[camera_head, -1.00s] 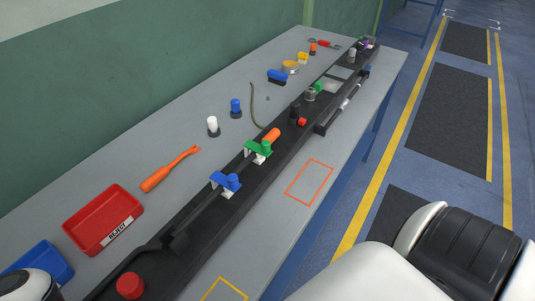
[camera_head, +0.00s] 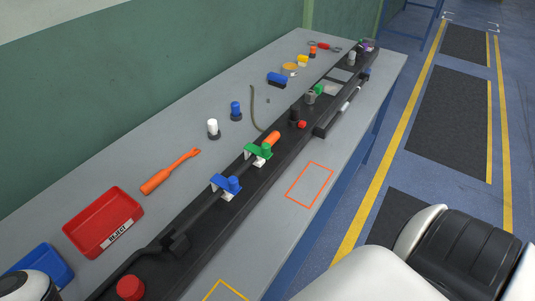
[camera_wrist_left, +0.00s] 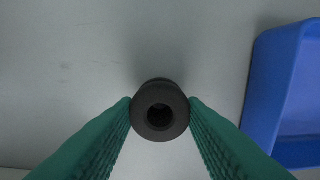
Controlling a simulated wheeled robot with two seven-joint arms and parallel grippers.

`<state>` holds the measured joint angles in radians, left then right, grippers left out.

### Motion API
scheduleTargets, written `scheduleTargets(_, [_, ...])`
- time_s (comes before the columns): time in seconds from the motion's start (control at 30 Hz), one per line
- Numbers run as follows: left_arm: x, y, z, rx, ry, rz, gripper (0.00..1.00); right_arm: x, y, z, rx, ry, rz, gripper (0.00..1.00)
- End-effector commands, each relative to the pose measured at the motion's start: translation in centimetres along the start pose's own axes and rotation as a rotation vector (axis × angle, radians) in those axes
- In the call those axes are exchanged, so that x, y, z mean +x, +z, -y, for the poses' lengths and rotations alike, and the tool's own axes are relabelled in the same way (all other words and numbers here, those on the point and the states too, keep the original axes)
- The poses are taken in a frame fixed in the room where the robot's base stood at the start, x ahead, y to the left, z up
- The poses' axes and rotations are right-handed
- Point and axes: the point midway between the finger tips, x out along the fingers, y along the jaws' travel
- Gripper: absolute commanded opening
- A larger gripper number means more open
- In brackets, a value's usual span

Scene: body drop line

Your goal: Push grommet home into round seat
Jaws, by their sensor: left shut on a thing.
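In the left wrist view, my left gripper (camera_wrist_left: 160,108) is shut on a dark round grommet (camera_wrist_left: 160,132). The green ridged finger pads press it from both sides, and its hole faces the camera. A plain grey surface lies behind it; I cannot tell how far the grommet is from it. In the head view the left gripper and grommet do not show; only a white and black part of mine shows at the lower left corner. I cannot pick out the round seat for certain. My right gripper is not in view.
A blue bin (camera_wrist_left: 285,95) stands right of the grommet in the wrist view. In the head view, a red reject tray (camera_head: 103,221), an orange tool (camera_head: 170,171) and a long black fixture (camera_head: 205,215) with blue and green clamps occupy the grey bench.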

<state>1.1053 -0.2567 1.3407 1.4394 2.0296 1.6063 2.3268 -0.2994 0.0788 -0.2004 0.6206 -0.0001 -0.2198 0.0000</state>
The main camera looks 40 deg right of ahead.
Motion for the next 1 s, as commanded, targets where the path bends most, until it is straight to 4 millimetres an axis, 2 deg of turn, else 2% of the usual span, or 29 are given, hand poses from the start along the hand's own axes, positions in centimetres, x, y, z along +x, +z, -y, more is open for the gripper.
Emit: scheduleTargets(1.0, [-6.2, 0.0, 0.0, 0.000, -0.001, 0.001, 0.04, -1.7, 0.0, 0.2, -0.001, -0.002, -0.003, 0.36])
